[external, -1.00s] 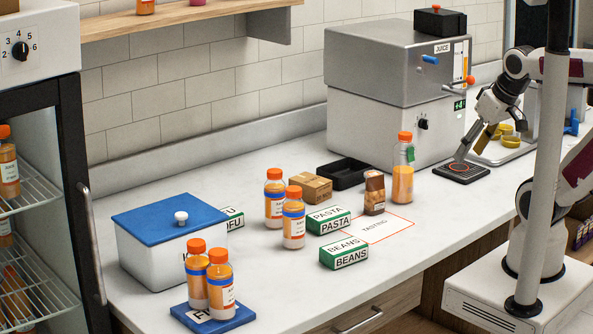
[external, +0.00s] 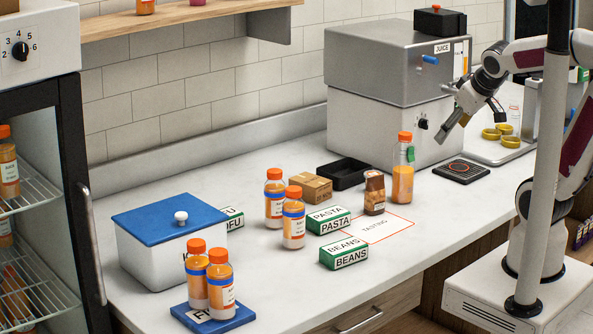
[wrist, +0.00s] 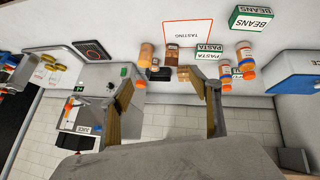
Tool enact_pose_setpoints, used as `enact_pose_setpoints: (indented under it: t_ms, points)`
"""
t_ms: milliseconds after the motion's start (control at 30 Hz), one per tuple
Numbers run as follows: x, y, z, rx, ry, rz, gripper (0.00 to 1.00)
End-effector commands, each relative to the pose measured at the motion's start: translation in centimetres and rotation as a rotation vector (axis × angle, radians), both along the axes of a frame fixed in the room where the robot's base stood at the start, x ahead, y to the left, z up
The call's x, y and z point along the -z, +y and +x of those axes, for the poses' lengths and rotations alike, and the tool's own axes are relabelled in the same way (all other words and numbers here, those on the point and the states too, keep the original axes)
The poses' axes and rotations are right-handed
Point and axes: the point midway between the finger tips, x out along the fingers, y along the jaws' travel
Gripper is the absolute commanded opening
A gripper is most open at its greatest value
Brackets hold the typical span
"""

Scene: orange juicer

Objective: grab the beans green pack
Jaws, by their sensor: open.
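The green and white beans pack (external: 343,253) lies on the white counter near its front edge, left of the tasting mat and in front of the pasta pack (external: 328,220). In the wrist view the beans pack (wrist: 251,19) is at the top right. My gripper (external: 447,134) is raised above the counter near the juice machine, well to the right of the beans pack. In the wrist view my gripper (wrist: 165,95) has its two fingers spread wide with nothing between them.
The tasting mat (external: 395,224) has a brown pack (external: 374,193) by its edge. A juice bottle (external: 402,175) stands between my gripper and the packs. The juice machine (external: 385,125) is close behind my gripper. More bottles (external: 294,225) stand left of the pasta pack.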

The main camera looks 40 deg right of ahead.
Motion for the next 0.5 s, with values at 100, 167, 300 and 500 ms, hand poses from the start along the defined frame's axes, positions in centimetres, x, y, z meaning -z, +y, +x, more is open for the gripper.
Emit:
enact_pose_setpoints:
  t_ms: [100, 167, 300, 500]
  points:
    - [-0.1, -1.1, 2.9, -0.029, -0.030, -0.058, 0.62]
    - [-0.2, -1.6, 4.4, -0.048, -0.046, -0.086, 0.62]
    - [-0.2, -2.3, 7.7, -0.102, -0.084, -0.145, 0.62]
    - [0.3, -2.7, 12.2, -0.196, -0.130, -0.213, 0.62]
